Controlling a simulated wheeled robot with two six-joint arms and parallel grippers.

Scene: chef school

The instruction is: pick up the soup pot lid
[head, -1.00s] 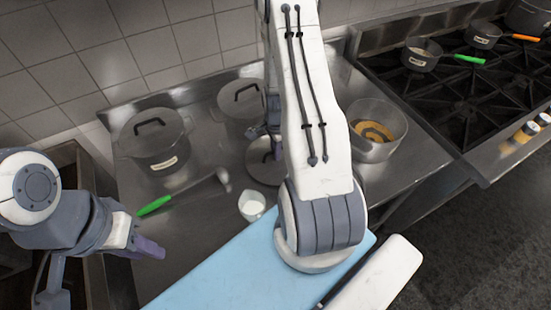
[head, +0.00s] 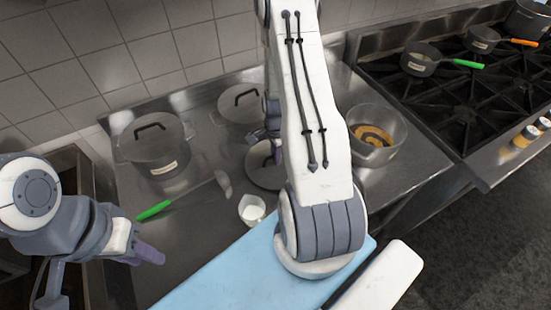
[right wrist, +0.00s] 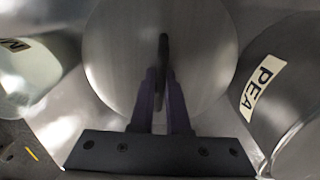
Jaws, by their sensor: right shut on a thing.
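A round grey metal lid (head: 258,172) lies low on the steel counter, partly hidden behind my right arm in the head view. In the right wrist view the lid (right wrist: 205,60) fills the upper middle, with its dark upright handle (right wrist: 163,50) seen edge-on. My right gripper (right wrist: 162,80) has its two purple fingers shut on that handle, one on each side. In the head view the right gripper (head: 276,145) is mostly hidden by its own arm. My left gripper (head: 148,254) is at the left, away from the lid; its finger gap is not clear.
Two lidded pots, one left (head: 155,148) and one behind (head: 240,105), stand close to the lid. A labelled pot (right wrist: 285,110) is close on the right in the wrist view. A glass bowl (head: 375,140), white cup (head: 252,208) and green-handled ladle (head: 154,210) are nearby.

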